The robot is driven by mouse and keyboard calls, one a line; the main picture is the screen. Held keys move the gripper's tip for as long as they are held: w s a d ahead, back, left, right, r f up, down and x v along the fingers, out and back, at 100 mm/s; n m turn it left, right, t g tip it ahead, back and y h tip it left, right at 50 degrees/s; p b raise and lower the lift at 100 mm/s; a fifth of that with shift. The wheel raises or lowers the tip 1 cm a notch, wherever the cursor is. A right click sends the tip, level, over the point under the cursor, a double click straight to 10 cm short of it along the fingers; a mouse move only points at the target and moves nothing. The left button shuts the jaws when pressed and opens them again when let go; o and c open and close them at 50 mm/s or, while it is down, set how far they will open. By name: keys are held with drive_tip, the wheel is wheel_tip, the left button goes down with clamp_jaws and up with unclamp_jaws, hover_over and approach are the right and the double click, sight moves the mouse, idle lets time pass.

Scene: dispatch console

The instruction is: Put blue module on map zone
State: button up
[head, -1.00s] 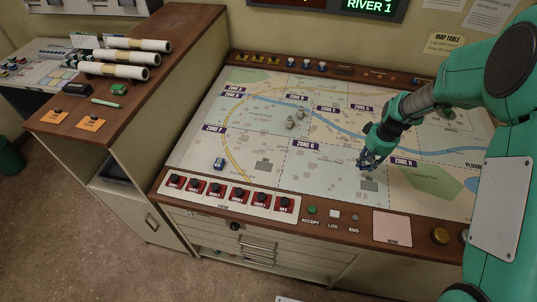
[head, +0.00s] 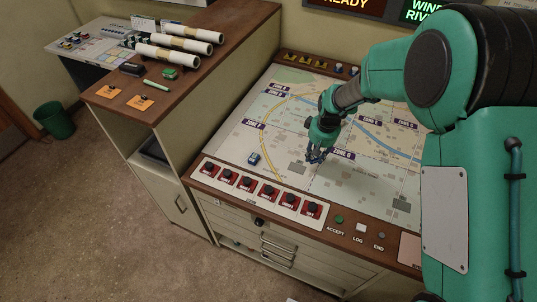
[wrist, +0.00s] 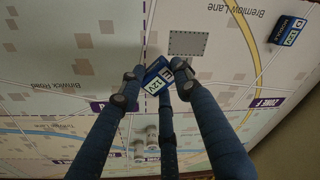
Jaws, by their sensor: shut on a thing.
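My gripper (head: 315,158) is over the map table's (head: 237,135) printed map, just left of the ZONE G label. In the wrist view its three dark blue fingers (wrist: 158,78) are shut on a blue module (wrist: 156,76) with a white label reading E and 12V. The fingers partly cover it. In the head view the held module is too small to make out. A second blue module (head: 254,159), labelled D 12V in the wrist view (wrist: 287,30), lies on the map below the ZONE F label, left of my gripper.
Grey cylindrical pieces (wrist: 145,140) stand on the map near my fingers. A strip of red-and-black switches (head: 262,190) runs along the table's front edge. A taller wooden cabinet with rolled papers (head: 180,44) stands to the left. The map between gripper and second module is clear.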

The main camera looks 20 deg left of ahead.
drive_tip(key=s+a, duration=0.2)
drive_tip(key=a, duration=0.2)
drive_tip(key=s+a+n, duration=0.1)
drive_tip(key=s+a, duration=0.1)
drive_tip(key=a, duration=0.3)
drive_tip(key=s+a+n, duration=0.1)
drive_tip(key=s+a, duration=0.1)
drive_tip(key=a, duration=0.3)
drive_tip(key=shift+s+a+f, duration=0.1)
drive_tip(key=shift+s+f, duration=0.05)
drive_tip(key=shift+s, duration=0.1)
drive_tip(key=s+a, duration=0.2)
drive_tip(key=a, duration=0.1)
drive_tip(key=s+a+n, duration=0.1)
drive_tip(key=s+a, duration=0.1)
drive_tip(key=a, duration=0.1)
drive_tip(key=s+a+n, duration=0.1)
drive_tip(key=s+a, duration=0.2)
drive_tip(key=shift+a+f+g, duration=0.1)
drive_tip(key=shift+a+g, duration=0.2)
drive_tip(key=shift+a, duration=0.05)
drive_tip(key=shift+w, duration=0.1)
drive_tip(key=w+a, duration=0.3)
drive_tip(key=a, duration=0.1)
drive_tip(key=w+a+f, duration=0.1)
drive_tip(key=w+a, duration=0.2)
drive_tip(key=w, duration=0.1)
drive_tip(key=w+a+b, duration=0.1)
drive_tip(key=w+a, duration=0.3)
drive_tip(key=shift+a+f, duration=0.3)
